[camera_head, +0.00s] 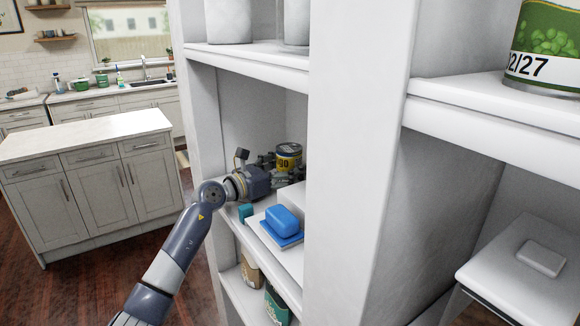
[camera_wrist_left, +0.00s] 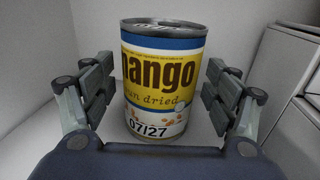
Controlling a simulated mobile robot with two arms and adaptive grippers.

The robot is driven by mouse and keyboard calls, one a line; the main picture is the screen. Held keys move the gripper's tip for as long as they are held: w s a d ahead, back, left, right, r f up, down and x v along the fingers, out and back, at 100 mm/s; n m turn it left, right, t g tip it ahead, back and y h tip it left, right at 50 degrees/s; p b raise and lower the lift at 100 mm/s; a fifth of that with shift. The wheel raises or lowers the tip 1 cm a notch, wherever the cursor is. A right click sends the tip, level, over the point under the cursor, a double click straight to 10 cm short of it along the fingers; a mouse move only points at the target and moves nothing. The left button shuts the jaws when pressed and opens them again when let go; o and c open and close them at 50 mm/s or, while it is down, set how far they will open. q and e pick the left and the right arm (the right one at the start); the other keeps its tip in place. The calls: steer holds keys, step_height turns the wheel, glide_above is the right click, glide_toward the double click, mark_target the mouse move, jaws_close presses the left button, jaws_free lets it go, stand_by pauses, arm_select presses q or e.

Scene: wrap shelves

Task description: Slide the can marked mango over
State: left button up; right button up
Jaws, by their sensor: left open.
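The mango can (camera_head: 289,156) stands upright on the middle shelf in the head view, partly hidden behind my left gripper (camera_head: 275,162). It has a yellow label with a blue band and dark lettering. In the left wrist view the can (camera_wrist_left: 163,80) stands between the two fingers of my left gripper (camera_wrist_left: 162,98). The fingers are open, one on each side of the can, with a visible gap on both sides. My right gripper is not in view.
A blue soap-like block (camera_head: 285,219) lies on a blue and white stack right of a small teal block (camera_head: 246,213) on the same shelf. A white shelf board (camera_head: 262,63) lies above. White box-like shapes (camera_wrist_left: 290,65) stand right of the can.

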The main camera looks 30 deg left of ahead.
mark_target(279, 170)
arm_select(q)
steer(key=shift+v, duration=3.5)
